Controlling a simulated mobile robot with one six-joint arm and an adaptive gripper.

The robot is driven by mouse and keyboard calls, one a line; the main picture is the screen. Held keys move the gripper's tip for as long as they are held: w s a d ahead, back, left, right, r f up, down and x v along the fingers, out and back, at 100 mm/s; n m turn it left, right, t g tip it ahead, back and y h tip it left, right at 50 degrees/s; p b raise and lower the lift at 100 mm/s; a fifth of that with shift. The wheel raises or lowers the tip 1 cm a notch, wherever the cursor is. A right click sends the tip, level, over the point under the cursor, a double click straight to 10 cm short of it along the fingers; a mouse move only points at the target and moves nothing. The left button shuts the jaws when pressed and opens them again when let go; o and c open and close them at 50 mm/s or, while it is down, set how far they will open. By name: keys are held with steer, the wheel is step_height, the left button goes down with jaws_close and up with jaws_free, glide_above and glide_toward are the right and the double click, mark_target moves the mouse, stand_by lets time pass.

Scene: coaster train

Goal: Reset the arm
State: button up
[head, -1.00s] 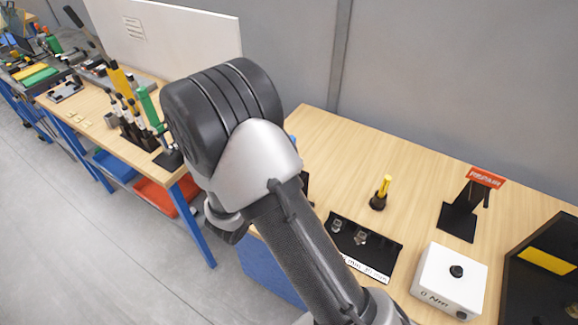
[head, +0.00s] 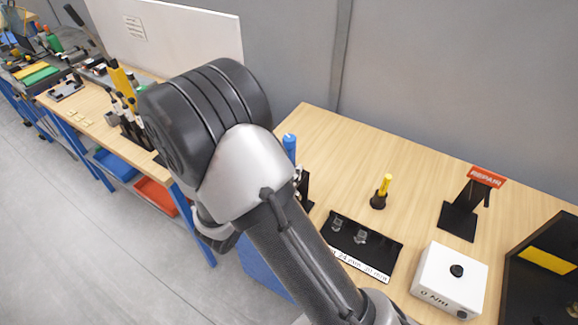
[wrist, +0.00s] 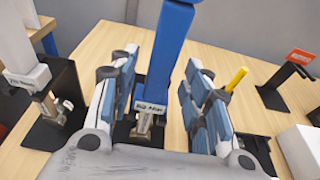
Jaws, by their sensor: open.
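My gripper (wrist: 161,88) shows in the wrist view with its two blue-padded fingers spread apart. A blue-handled tool (wrist: 172,48) stands upright in a black holder, and its handle appears between or just beyond the fingers; the exact depth is hard to tell. Its metal lower end and a small label show low between the fingers. In the head view the blue tool (head: 290,147) shows just right of my arm's grey and black joint (head: 240,165). My gripper is hidden behind the arm there.
A yellow-handled tool (head: 383,188), a black tray of sockets (head: 390,250), a white box (head: 447,280) and a red REPAIR sign (head: 486,177) stand on the wooden bench (head: 330,130). A pale tool (wrist: 22,60) stands left in the wrist view. Another bench (head: 75,105) is at left.

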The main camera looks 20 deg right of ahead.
steer(key=v, duration=0.9)
steer(key=s+d+r+m+g+y+b, duration=0.2)
steer(key=s+d+r+m+g, duration=0.3)
steer(key=s+d+m+g, duration=0.55)
steer(key=s+a+r+m+t+y+b, duration=0.2)
steer(key=s+a+r+m+t+y, duration=0.2)
steer(key=s+a+m+y, duration=0.5)
steer(key=shift+s+r+m+t+y, duration=0.3)
steer(key=shift+m+t+y, duration=0.55)
steer(key=shift+m, duration=2)
steer(key=shift+a+h, duration=0.1)
steer(key=shift+h, duration=0.15)
